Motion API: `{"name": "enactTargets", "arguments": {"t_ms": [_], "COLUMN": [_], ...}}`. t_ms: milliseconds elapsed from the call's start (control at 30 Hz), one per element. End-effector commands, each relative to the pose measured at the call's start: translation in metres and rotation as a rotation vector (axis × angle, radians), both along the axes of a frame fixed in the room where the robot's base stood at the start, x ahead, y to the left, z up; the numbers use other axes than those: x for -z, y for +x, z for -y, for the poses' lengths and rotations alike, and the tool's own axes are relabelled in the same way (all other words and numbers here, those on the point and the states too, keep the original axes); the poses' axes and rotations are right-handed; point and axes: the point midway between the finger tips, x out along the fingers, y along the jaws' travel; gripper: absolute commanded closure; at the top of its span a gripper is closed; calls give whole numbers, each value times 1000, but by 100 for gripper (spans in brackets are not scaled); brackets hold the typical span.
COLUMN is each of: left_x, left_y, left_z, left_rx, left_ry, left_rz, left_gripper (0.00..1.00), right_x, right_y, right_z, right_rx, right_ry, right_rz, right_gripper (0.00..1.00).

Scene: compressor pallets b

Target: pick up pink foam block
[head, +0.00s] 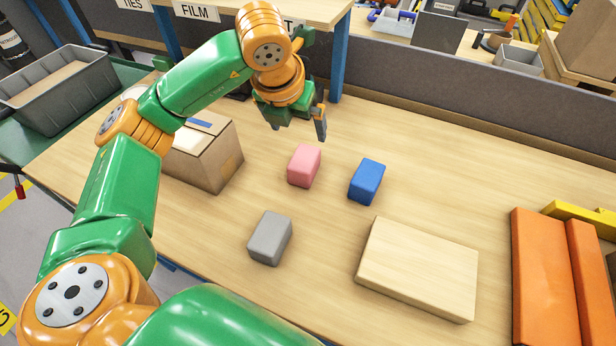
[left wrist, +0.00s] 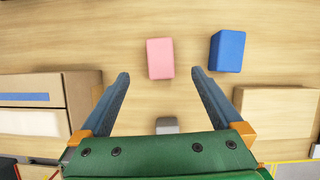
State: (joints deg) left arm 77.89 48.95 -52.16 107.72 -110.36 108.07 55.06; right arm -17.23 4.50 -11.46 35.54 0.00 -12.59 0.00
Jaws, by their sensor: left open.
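The pink foam block (head: 304,166) lies on the wooden table, with a blue block (head: 366,181) to its right and a grey block (head: 270,238) nearer to me. My left gripper (head: 299,126) is open and empty, above the table and beyond the pink block in the head view. In the left wrist view the pink block (left wrist: 160,58) shows ahead of the open fingers (left wrist: 158,76), roughly centred between them and apart from them. The blue block (left wrist: 227,51) is to its right there. The grey block (left wrist: 167,125) is partly hidden by the gripper body. My right gripper is not seen.
A cardboard box (head: 205,153) stands left of the pink block, partly behind my arm. A pale wooden board (head: 418,268) lies at the front right, beside orange pieces (head: 543,275). A grey partition (head: 450,90) runs along the back. The table between blocks and partition is clear.

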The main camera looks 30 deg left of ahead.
Motion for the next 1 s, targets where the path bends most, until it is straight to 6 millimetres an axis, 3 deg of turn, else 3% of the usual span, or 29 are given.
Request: {"name": "enactTargets", "arguments": {"t_ms": [33,233,433,700,900,933,1000], "left_x": [30,64,79,121,124,124,124], "left_y": [0,0,9,29,30,30,30], "left_z": [0,0,-2,-6,-5,-5,-5], "left_rx": [0,1,0,0,1,1,1], "left_ry": [0,-1,0,0,-1,-1,-1], "left_rz": [0,0,-6,-3,0,0,0], "left_gripper": [0,0,0,0,0,3,22], "right_x": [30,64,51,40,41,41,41], "right_y": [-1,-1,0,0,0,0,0], "right_z": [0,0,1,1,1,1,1], "right_rx": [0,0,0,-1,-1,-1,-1], "right_ry": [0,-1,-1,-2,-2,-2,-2], "right_rz": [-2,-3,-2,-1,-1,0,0], "right_gripper": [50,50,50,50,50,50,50]}}
